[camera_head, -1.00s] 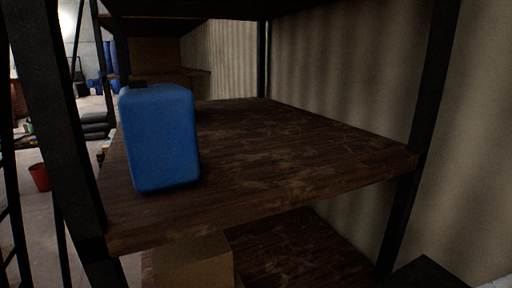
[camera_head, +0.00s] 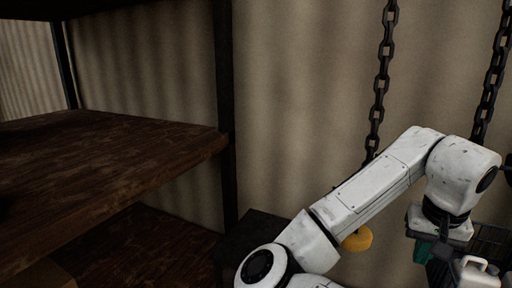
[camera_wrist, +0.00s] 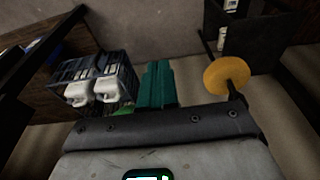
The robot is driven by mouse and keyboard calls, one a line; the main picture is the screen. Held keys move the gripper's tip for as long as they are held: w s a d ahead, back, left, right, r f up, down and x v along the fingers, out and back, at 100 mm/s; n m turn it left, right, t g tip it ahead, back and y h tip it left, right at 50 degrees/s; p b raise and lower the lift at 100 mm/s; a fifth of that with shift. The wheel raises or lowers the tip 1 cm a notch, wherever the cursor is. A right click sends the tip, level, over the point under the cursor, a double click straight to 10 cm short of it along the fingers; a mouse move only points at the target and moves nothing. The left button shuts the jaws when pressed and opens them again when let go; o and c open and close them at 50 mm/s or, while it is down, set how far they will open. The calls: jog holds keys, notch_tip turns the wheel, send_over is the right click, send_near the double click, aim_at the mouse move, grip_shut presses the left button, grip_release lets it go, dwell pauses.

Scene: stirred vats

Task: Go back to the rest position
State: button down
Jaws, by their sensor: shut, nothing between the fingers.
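My gripper (camera_head: 421,252) hangs below my white wrist at the right of the head view. Its teal fingers (camera_wrist: 156,84) show at the centre of the wrist view, close together and empty. My arm is bent and stretches to the right, beside the shelf rack. No rest position is marked in the views.
A wooden shelf (camera_head: 90,165) with a dark post (camera_head: 226,100) stands at left. Black chains (camera_head: 380,80) hang before the corrugated wall, near a yellow disc (camera_head: 357,240). A black crate (camera_wrist: 72,72) holds white jugs (camera_wrist: 108,90) beside my fingers. A dark bin (camera_wrist: 262,40) is at upper right.

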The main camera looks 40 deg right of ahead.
jog(key=w+d+f+n+h+b, duration=0.2)
jog(key=w+d+f+n+h, duration=0.1)
jog(key=w+f+h, duration=0.15)
jog(key=w+a+f+n+t+b, duration=0.1)
jog(key=w+a+f+n, duration=0.2)
jog(key=f, duration=0.4)
jog(key=w+a+f+n+t+b, duration=0.1)
jog(key=a+f+n, duration=0.2)
jog(key=a+f, duration=0.25)
jog(key=s+a+f+n+g+y+b, duration=0.1)
jog(key=s+a+f+y, duration=0.2)
jog(key=a+f, duration=0.7)
jog(key=s+a+f+n+y+b, duration=0.1)
jog(key=s+a+f+n+y, duration=0.1)
jog(key=s+a+f, duration=0.4)
jog(key=a+f+y, duration=0.1)
jog(key=a+f, duration=0.2)
jog(key=shift+a+f+n+g, duration=0.3)
jog(key=shift+a+f+g, duration=0.05)
jog(key=shift+a+g, duration=0.05)
jog(key=shift+d+y, duration=0.1)
jog(key=shift+y, duration=0.15)
